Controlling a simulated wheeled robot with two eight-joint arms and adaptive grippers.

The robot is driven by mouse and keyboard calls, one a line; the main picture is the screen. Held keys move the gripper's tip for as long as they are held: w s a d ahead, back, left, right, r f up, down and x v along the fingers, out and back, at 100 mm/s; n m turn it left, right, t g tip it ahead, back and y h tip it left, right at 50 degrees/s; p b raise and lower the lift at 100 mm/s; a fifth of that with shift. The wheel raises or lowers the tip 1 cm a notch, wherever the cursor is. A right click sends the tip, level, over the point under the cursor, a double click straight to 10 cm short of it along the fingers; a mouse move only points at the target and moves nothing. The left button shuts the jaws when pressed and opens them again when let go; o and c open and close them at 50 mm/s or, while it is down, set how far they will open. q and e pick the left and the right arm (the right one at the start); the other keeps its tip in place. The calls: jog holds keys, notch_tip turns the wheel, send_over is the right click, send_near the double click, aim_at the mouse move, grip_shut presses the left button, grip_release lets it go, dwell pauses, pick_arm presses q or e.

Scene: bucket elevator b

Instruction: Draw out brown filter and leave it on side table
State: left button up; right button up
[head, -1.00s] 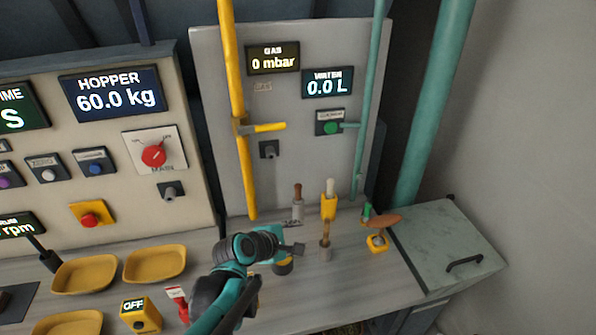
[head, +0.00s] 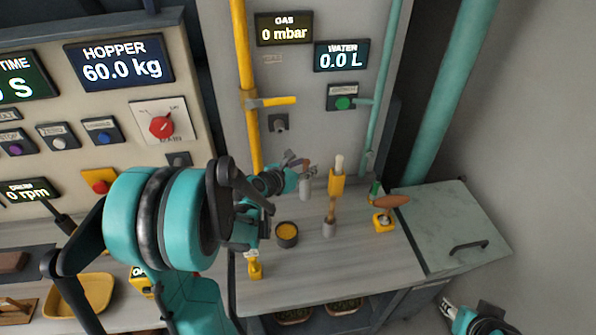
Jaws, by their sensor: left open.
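The likely brown filter (head: 308,169) is a brown-topped piece standing in a grey holder (head: 305,190) at the back of the wood-look counter, below the gauge panel. My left gripper (head: 299,163) is open at its top and partly covers it. Whether the fingers touch it, I cannot tell. Which surface is the side table is not certain; a grey-green top with a dark handle (head: 455,225) adjoins the counter (head: 350,262) on the right. Part of my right gripper (head: 470,318) shows at the lower right edge, cut off.
Close by stand a cream-handled piece in a yellow holder (head: 337,180), a brown-handled tool in a grey cup (head: 329,222), a brown-bladed tool on a yellow base (head: 386,215) and a dark pot (head: 287,236). The yellow pipe (head: 245,60) rises behind.

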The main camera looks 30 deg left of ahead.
pick_arm(q)
jog(key=shift+w+d+f, duration=0.1)
jog(key=shift+w+f, duration=0.05)
jog(key=shift+w, duration=0.3)
grip_shut()
jog(key=shift+r+p, duration=0.45)
jog(key=shift+r, duration=0.25)
notch_tip(320, 180, up, 12)
jog(key=p, duration=0.9)
dwell(1.7)
dwell(0.3)
notch_tip(320, 180, up, 4)
jog(key=p, duration=0.3)
